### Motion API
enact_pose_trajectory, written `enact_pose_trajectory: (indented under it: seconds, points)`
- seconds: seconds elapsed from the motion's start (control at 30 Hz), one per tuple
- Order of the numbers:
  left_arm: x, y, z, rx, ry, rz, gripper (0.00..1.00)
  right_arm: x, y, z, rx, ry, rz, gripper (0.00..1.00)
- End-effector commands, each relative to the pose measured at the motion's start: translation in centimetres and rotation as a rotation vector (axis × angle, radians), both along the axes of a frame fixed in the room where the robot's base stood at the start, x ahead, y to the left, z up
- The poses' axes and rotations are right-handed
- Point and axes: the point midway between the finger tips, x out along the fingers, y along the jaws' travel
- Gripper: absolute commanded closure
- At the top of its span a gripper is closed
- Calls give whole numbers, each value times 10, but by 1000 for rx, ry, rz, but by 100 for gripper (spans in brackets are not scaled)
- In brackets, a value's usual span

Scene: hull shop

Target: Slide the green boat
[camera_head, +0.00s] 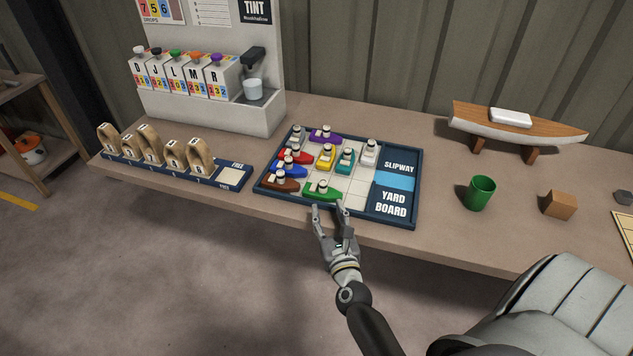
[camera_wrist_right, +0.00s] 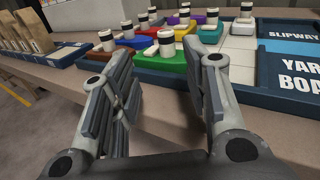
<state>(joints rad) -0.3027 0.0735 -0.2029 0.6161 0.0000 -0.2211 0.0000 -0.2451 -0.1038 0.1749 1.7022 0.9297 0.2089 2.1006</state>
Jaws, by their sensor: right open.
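In the right wrist view the green boat (camera_wrist_right: 173,74) shows between the two fingers, partly hidden by the right one. A visible gap is hard to judge. The brown boat (camera_head: 281,184) sits just left of it. The light-blue slipway (camera_head: 395,181) is at the board's right. My left gripper is not in view.
Purple (camera_head: 325,135), red, blue, yellow (camera_head: 325,157), teal (camera_head: 345,160) and white boats share the board. Bare cells lie right of the green boat. A green cup (camera_head: 480,194), wooden block (camera_head: 560,204) and model boat (camera_head: 515,127) stand to the right.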

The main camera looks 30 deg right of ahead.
Motion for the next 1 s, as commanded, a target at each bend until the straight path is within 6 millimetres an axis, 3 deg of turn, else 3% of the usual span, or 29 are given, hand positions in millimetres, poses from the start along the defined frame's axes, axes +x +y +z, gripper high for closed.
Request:
enact_pose_trajectory:
  seconds: [0.23, 0.7, 1.0]
  points:
    - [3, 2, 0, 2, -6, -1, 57, 8, -12, 4, 61, -41, -35, 57]
    - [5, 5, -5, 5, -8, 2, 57, 79, -41, 3, 58, -38, -33, 57]
    - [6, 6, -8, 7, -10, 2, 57, 98, -49, 2, 58, -36, -32, 57]
